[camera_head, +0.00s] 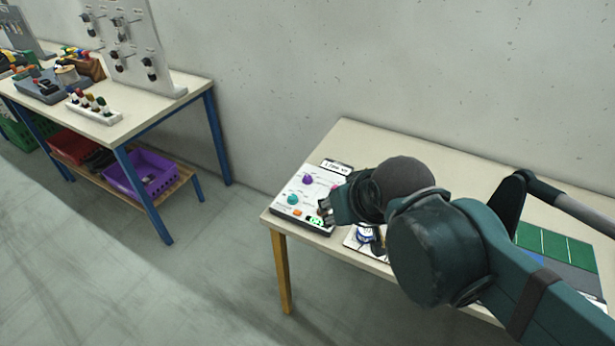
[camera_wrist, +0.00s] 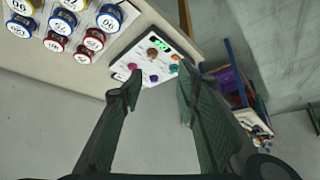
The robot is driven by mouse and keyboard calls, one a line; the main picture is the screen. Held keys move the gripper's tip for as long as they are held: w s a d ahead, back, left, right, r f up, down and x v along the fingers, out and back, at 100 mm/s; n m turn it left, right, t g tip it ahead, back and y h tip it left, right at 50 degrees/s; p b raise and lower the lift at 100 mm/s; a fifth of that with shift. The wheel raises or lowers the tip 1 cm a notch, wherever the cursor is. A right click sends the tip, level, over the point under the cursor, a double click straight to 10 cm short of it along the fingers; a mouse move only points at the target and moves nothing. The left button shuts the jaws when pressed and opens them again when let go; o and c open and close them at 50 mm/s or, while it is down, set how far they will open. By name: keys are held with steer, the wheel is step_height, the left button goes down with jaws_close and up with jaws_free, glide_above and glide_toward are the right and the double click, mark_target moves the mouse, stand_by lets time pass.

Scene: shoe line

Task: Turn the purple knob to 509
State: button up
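The purple knob (camera_head: 308,179) is on the upper part of a white control panel (camera_head: 283,207) at the table's left corner. In the wrist view the purple knob (camera_wrist: 153,78) appears between my fingertips, beyond them and apart from them. My gripper (camera_head: 326,211) is over the panel's lower right side in the head view. In the wrist view my gripper (camera_wrist: 157,88) is open and empty. A small green display (camera_head: 316,220) is on the panel's lower edge; it also shows in the wrist view (camera_wrist: 163,43), but its digits are too small to read.
A teal knob (camera_head: 292,199), an orange knob (camera_head: 297,213) and a magenta knob (camera_wrist: 132,66) share the panel. Several numbered spools (camera_wrist: 75,28) stand beside it. Another table (camera_head: 150,115) with tools stands to the left, across a floor gap.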

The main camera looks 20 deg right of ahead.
steer(key=w+r, duration=0.1)
steer(key=n+g+p, duration=0.1)
steer(key=g+p, duration=0.6)
steer(key=p, duration=0.6)
glide_above(308, 177)
step_height(308, 177, down, 9)
steer(key=shift+w+f, duration=0.1)
steer(key=shift+f, duration=0.5)
steer(key=shift+f, duration=0.1)
steer(key=shift+f+b, duration=0.4)
steer(key=shift+f, duration=3.4)
